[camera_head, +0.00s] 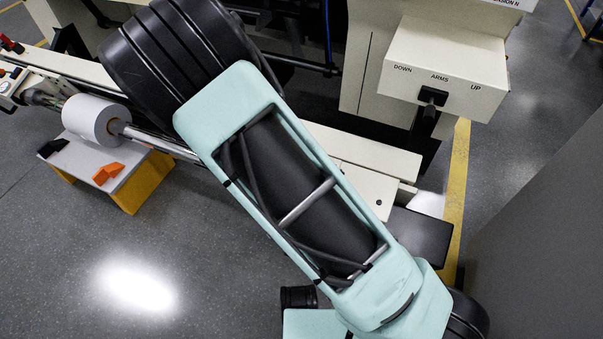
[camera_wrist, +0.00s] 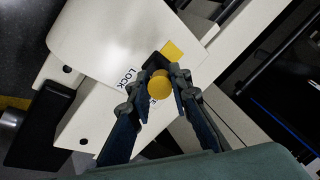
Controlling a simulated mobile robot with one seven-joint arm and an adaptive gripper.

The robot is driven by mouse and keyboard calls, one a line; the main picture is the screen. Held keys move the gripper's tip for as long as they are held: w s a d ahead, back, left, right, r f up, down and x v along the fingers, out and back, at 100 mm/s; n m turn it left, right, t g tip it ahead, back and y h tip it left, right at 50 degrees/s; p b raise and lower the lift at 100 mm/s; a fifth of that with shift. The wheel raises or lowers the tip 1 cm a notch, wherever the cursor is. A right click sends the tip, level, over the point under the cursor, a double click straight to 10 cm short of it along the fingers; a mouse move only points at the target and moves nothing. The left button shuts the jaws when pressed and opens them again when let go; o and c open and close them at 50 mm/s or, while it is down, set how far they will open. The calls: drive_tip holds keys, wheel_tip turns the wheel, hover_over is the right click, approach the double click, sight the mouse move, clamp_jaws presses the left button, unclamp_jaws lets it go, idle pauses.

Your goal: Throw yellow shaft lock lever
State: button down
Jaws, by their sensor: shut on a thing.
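The yellow knob of the shaft lock lever (camera_wrist: 158,85) is in the middle of the wrist view, in front of a cream panel marked LOCK. My gripper (camera_wrist: 164,70) has its two dark fingers on either side of the knob and is shut on it. The lever's shank is mostly hidden behind the knob and fingers. A second label beside the knob is partly covered. In the head view my arm hides the gripper and the lever.
The cream machine (camera_head: 365,180) lies behind my arm. A box with a black ARMS lever (camera_head: 430,105) juts out at upper right. A white roll (camera_head: 92,118) sits on a shaft above a small table (camera_head: 90,160) at left. Open grey floor lies at lower left.

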drive_tip(key=c, duration=1.8)
unclamp_jaws()
drive_tip(key=shift+o, duration=0.2)
drive_tip(key=v, duration=1.2)
